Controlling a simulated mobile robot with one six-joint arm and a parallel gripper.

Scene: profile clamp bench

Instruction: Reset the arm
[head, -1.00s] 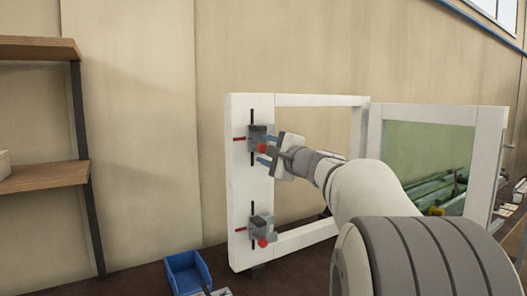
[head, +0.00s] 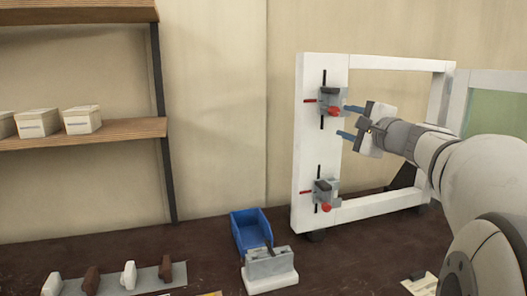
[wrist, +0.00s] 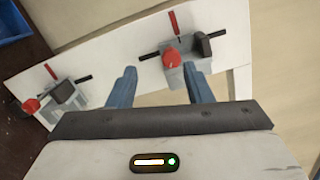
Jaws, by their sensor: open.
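My gripper (head: 347,122) is open, with its two blue fingers pointing at the upper clamp on the white frame (head: 306,150). The upper clamp (head: 329,101) is a grey block with a red knob and black and red rods.
A blue bin (head: 250,232) and a grey and white block-like fixture (head: 269,268) stand on the dark bench (head: 200,255). A grey strip (head: 140,280) carries several small brown and white pieces. A wooden shelf (head: 110,133) at the left holds white boxes (head: 82,119). A second framed panel (head: 490,82) is at the right.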

